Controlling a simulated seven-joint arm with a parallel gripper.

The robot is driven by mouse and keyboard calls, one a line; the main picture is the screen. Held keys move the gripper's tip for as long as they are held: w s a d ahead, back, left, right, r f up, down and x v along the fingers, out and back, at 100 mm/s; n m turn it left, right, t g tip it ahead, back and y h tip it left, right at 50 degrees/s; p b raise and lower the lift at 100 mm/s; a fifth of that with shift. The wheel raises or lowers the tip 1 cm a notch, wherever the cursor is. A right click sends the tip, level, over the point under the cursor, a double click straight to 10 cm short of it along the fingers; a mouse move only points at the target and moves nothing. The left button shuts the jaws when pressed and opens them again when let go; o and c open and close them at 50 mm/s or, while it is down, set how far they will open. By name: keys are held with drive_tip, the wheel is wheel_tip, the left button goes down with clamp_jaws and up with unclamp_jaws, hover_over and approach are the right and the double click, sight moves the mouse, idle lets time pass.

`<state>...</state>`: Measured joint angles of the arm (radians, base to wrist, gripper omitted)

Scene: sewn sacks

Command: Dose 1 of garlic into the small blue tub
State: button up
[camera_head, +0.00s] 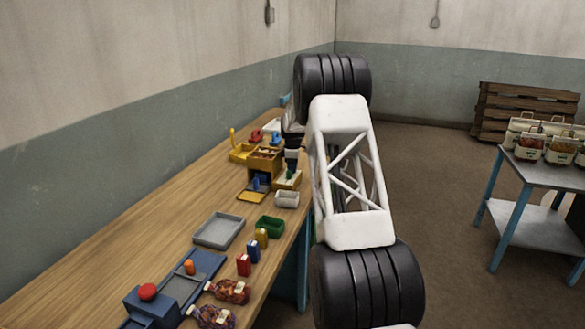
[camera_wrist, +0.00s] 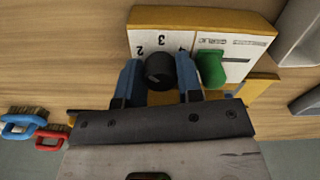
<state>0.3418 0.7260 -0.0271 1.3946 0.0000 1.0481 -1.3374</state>
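A wooden dispenser with a white label reading GARLIC (camera_wrist: 258,50) shows upside down in the wrist view. It carries a black knob (camera_wrist: 160,72) by the figures 2, 3 and 4, and a green part (camera_wrist: 211,69) on the right. My gripper (camera_wrist: 160,80) has its blue fingertips closely on both sides of the black knob. In the head view my gripper (camera_head: 288,172) is down at the far part of the bench. No small blue tub can be made out with certainty, and no loose garlic is seen.
The bench (camera_head: 150,220) holds a grey tray (camera_head: 218,231), a green tub (camera_head: 270,226), a pale tub (camera_head: 287,199), several small bottles and a blue box with a red button (camera_head: 148,292). Blue (camera_wrist: 18,127) and red (camera_wrist: 50,139) handled brushes lie left in the wrist view.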

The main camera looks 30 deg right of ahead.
drive_tip(key=shift+m, duration=0.4)
idle(0.5)
drive_tip(key=shift+m, duration=2.6)
drive_tip(key=o, duration=0.6)
drive_tip(key=shift+o, duration=0.2)
drive_tip(key=shift+r, duration=0.15)
drive_tip(key=shift+r, duration=3.8)
